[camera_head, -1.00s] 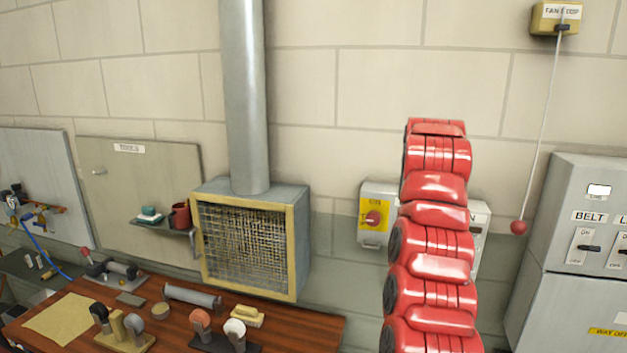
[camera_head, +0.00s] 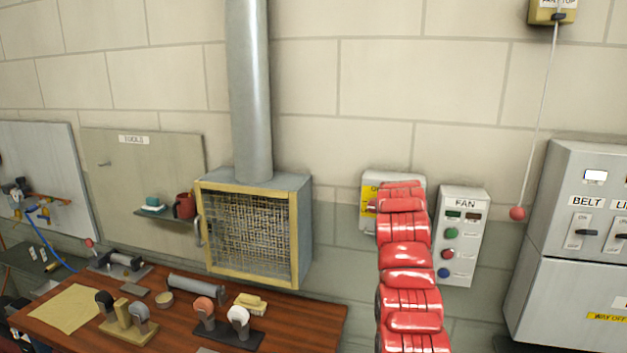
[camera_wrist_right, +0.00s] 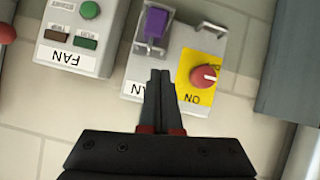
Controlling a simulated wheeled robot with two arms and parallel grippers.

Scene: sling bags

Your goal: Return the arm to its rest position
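My right arm (camera_head: 408,270) is a column of red links rising from the bottom of the head view, in front of the wall. Its gripper is hidden there behind the links. In the right wrist view my right gripper (camera_wrist_right: 160,76) has its two dark fingers together, with nothing seen between them. The fingertips overlap the face of a grey switch box (camera_wrist_right: 133,88) in the picture. Whether they touch it I cannot tell. The box has a purple lever (camera_wrist_right: 155,23) and a red knob (camera_wrist_right: 203,77) on a yellow plate. My left gripper is not in view.
The FAN button panel (camera_head: 462,215) is right of my arm, with a pull cord (camera_head: 541,120) and grey BELT cabinet (camera_head: 565,290) farther right. A meshed yellow-framed box (camera_head: 250,235) is on the left, above a wooden bench (camera_head: 290,320) with tools. Open wall lies above my arm.

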